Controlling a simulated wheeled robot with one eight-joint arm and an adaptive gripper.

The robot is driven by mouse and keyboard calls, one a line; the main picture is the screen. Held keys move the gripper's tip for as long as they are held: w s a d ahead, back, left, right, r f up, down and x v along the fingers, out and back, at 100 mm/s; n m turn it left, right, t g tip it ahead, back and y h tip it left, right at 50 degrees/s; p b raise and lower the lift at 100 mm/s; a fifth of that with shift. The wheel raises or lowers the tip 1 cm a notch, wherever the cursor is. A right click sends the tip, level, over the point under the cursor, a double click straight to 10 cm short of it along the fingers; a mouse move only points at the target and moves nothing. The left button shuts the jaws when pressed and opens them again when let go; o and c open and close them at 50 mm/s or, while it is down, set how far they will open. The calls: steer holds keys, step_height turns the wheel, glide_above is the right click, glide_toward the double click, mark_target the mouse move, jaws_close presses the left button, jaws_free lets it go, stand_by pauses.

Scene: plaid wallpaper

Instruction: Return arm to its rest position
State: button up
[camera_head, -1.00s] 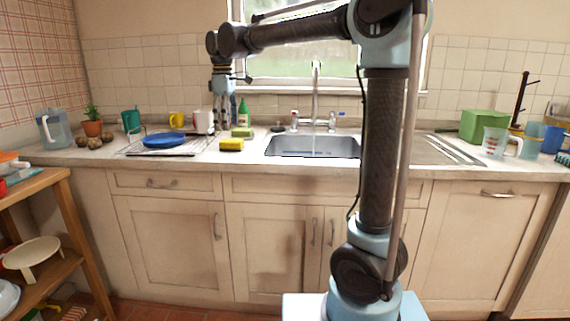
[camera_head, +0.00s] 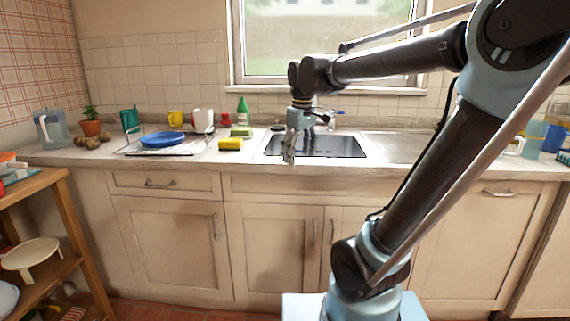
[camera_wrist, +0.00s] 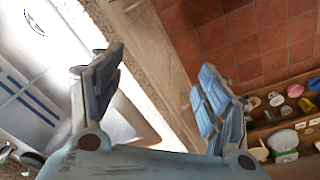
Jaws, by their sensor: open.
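My gripper (camera_head: 290,150) hangs from my arm in front of the left part of the sink (camera_head: 340,146), pointing down near the counter's front edge. In the wrist view my gripper (camera_wrist: 165,105) has its two blue-grey fingers spread apart, with nothing between them. The counter edge and the red tiled floor show beyond the fingers. My arm leans to the right in the head view and hides part of the right counter.
Left of the sink are a yellow sponge (camera_head: 231,144), a green bottle (camera_head: 243,111) and a dish rack with a blue plate (camera_head: 162,139). A wooden shelf (camera_head: 50,215) stands at the far left. The floor before the cabinets is mostly bare.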

steer(key=s+d+f+m, duration=0.4)
steer(key=s+d+f, duration=0.3)
steer(key=f, duration=0.3)
steer(key=s+d+f+m+t, duration=0.1)
steer(key=s+d+f+m, duration=0.3)
steer(key=s+d+f, duration=0.3)
step_height(320, 180, down, 3)
steer(key=shift+s+d+r+m, duration=0.1)
steer(key=shift+s+d+m, duration=0.25)
steer(key=shift+s, duration=0.55)
steer(key=shift+a, duration=0.1)
steer(key=shift+w+f, duration=0.25)
steer(key=shift+w, duration=0.25)
